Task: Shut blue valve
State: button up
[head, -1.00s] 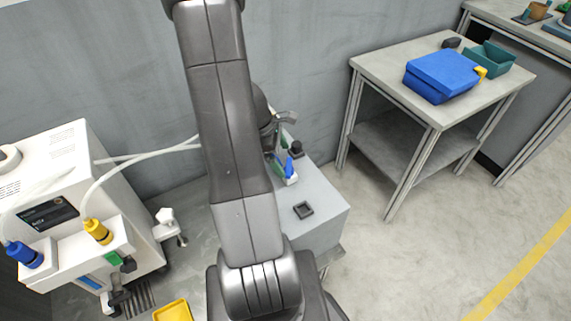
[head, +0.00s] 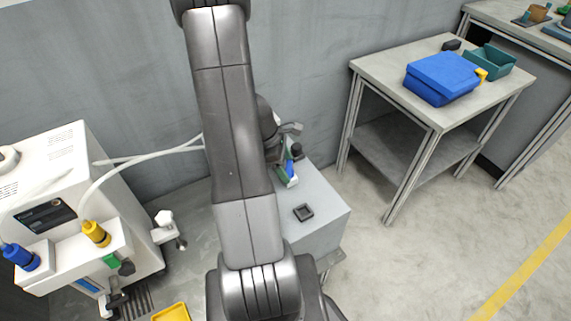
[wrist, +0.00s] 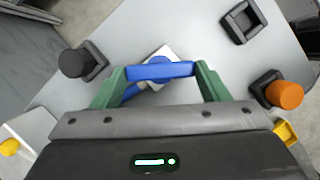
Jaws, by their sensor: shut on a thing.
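The blue valve handle (wrist: 160,71) is a bar lying crosswise in the wrist view, over a pale square base on a grey box top. My gripper (wrist: 160,72) has its two green fingers at the two ends of the bar and is shut on it. In the head view my gripper (head: 283,163) is at the far part of the grey box (head: 322,213), mostly hidden behind my arm. Only a small blue part of the valve (head: 292,181) shows there.
A black knob (wrist: 72,62) stands left of the valve and an orange knob (wrist: 284,95) right of it. An empty black square socket (wrist: 243,22) is nearby. A white machine (head: 60,180) with hoses stands left; a side table (head: 385,70) stands right.

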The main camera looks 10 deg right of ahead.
jog(key=m+g+p, duration=0.1)
jog(key=m, duration=0.1)
jog(key=m+p, duration=0.1)
jog(key=m, duration=0.1)
jog(key=shift+w+d+r+m+g+y, duration=0.1)
jog(key=shift+w+m+g+y, duration=0.1)
jog(key=shift+m+g+y, duration=0.15)
jog(key=m+y, duration=0.1)
jog(key=m, duration=0.2)
jog(key=m+g+y, duration=0.1)
jog(key=m, duration=0.2)
jog(key=shift+w+d+p, duration=0.15)
jog(key=shift+d+p, duration=0.05)
jog(key=shift+p, duration=0.2)
jog(key=o, duration=1)
jog(key=v, duration=0.6)
jog(key=p+v, duration=0.1)
jog(key=v, duration=0.6)
jog(key=shift+w+r, duration=0.25)
jog(key=shift+w, duration=0.1)
